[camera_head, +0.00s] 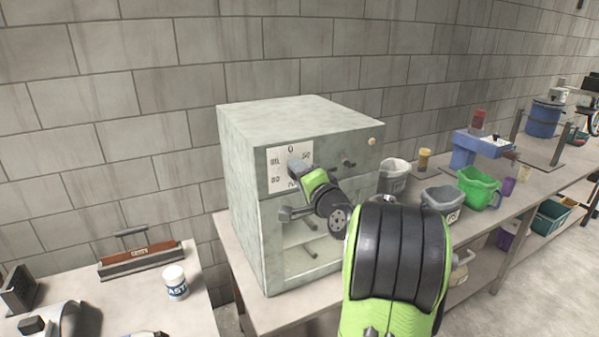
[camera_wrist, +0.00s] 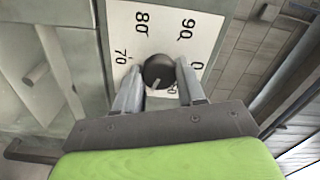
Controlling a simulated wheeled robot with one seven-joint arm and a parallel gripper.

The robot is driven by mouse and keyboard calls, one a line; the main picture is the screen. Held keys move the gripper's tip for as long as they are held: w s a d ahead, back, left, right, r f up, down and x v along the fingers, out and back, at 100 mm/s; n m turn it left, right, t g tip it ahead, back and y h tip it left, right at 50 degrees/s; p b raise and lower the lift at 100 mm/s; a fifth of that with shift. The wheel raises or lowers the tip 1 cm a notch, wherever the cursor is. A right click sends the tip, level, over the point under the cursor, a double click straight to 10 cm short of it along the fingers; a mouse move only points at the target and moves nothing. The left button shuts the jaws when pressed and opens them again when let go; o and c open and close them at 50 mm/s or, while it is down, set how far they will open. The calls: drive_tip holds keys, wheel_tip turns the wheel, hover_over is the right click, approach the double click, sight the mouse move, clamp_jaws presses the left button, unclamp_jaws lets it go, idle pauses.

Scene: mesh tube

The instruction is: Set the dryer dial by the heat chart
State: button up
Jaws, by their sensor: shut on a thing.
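The dryer (camera_head: 240,165) is a pale green-grey box on the bench, with a white number plate (camera_head: 275,171) on its front. In the wrist view the plate (camera_wrist: 165,30) shows 70, 80, 90 and 0; other numbers are partly hidden by my gripper. The dark round dial (camera_wrist: 158,70) sits at the plate's middle, with a light pointer line facing the bottom of the wrist view. My gripper (camera_wrist: 159,86) is shut on the dial, one finger each side; in the head view it (camera_head: 298,167) covers the dial. I cannot make out a heat chart.
Right of the dryer, grey bins (camera_head: 394,172), a green bin (camera_head: 478,187) and a blue device (camera_head: 474,145) stand on the bench. Handles stick out from the dryer's front below my gripper.

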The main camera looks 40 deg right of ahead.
drive_tip(key=shift+f+m, duration=0.1)
drive_tip(key=shift+m, duration=0.7)
drive_tip(key=o, duration=1.1)
drive_tip(key=shift+c, duration=0.2)
drive_tip(key=b+v, duration=0.3)
drive_tip(key=v, duration=1.3)
drive_tip(key=shift+w, duration=0.15)
